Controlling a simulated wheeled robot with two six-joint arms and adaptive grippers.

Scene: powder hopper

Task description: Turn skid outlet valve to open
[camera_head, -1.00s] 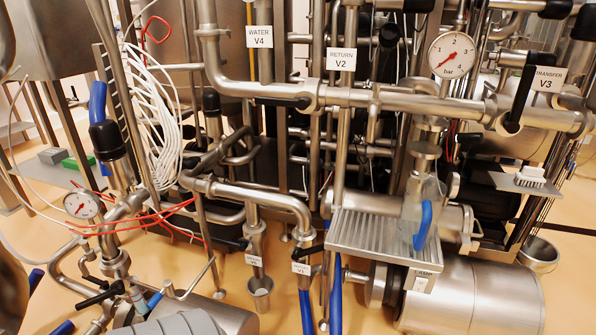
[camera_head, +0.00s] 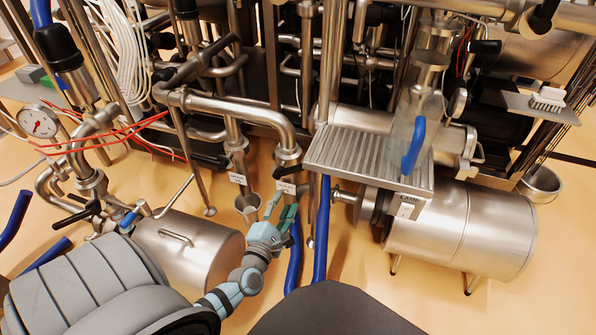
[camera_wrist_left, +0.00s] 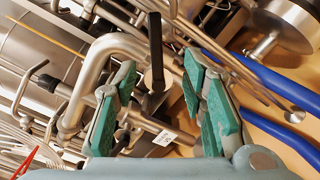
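A valve with a black lever handle (camera_head: 287,170) sits on the elbow pipe at the centre of the head view, with a small white label (camera_head: 286,187) below it. The label's text is too small to read surely. In the left wrist view the black handle (camera_wrist_left: 155,45) stands upright in the gap between the fingers, and the label (camera_wrist_left: 165,137) shows behind. My left gripper (camera_head: 281,208) is open with green pads, just below and in front of this valve. Contact with the handle cannot be told. My right gripper is out of view.
A second labelled pipe end (camera_head: 237,178) is close on the left, above a steel cup (camera_head: 248,205). A ribbed steel tray (camera_head: 345,150) and a steel tank (camera_head: 465,230) are on the right. Blue hoses (camera_head: 322,235) hang beside the gripper. Floor shows below.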

